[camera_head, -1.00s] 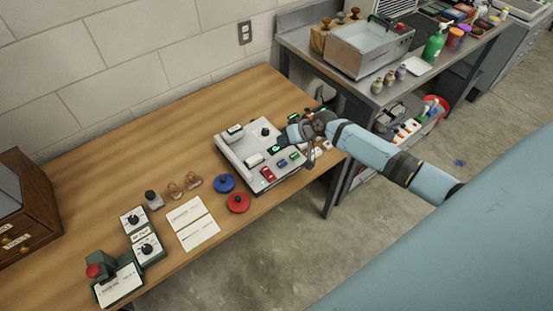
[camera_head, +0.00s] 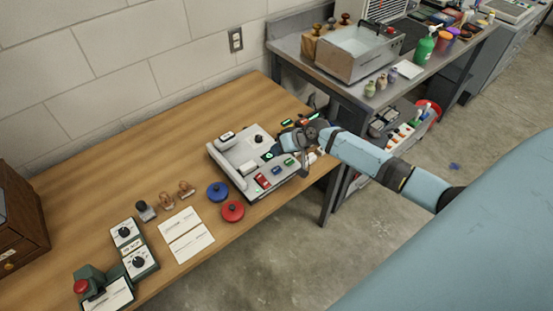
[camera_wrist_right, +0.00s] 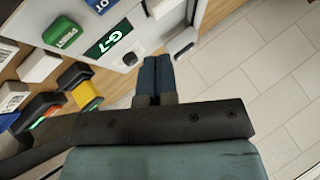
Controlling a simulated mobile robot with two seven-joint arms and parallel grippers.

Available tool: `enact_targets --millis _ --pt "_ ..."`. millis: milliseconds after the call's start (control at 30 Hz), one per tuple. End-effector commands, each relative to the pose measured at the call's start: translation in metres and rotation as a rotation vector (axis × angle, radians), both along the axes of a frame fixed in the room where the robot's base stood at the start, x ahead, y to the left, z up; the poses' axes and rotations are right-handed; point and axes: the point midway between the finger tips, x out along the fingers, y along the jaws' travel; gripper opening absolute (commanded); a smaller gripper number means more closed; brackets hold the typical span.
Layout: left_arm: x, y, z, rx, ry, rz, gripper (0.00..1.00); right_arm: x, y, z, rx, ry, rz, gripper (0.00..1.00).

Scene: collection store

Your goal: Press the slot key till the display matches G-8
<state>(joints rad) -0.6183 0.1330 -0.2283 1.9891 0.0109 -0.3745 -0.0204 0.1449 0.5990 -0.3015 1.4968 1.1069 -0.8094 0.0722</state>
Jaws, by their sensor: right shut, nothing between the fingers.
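The desk console (camera_head: 232,169) is a light grey box with red, blue and green keys. In the right wrist view its display (camera_wrist_right: 110,40) reads G-7 in green. Beside it are a green key (camera_wrist_right: 62,34) marked PRINT and a blue key (camera_wrist_right: 101,4), cut off by the top edge, with only "OT" of its label readable. My right gripper (camera_wrist_right: 157,60) is shut and empty, its fingertips near the console's edge, apart from both keys in the picture. In the head view the right gripper (camera_head: 286,143) hangs over the console's right part. My left gripper is not in view.
Blue (camera_head: 217,191) and red (camera_head: 232,211) round pads, white cards (camera_head: 187,236) and a green two-knob box (camera_head: 134,250) lie left of the console. A metal bench (camera_head: 316,64) stands to the right. Bare wood lies behind the console.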

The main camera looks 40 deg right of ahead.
Motion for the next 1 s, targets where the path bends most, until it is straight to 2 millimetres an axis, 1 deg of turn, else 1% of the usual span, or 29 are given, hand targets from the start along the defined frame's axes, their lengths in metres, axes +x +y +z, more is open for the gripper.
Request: enact_targets --millis 33,100,200,333,467,1000 --pt "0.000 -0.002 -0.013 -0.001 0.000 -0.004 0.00 0.000 0.000 -0.015 0.001 0.000 -0.001 0.00" --pt "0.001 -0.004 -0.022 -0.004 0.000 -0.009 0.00 0.000 0.000 -0.026 0.001 0.000 -0.001 0.00" --pt "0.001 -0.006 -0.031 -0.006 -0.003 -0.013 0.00 0.000 0.000 -0.039 0.001 0.000 -0.001 0.00" --pt "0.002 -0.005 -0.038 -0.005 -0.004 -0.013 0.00 0.000 0.000 -0.051 0.000 0.000 0.000 0.00" --pt "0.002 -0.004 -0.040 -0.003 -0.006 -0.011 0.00 0.000 0.000 -0.055 0.001 0.000 0.001 0.00" --pt "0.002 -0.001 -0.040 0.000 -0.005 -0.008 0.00 0.000 0.000 -0.054 -0.001 0.000 0.001 0.00"
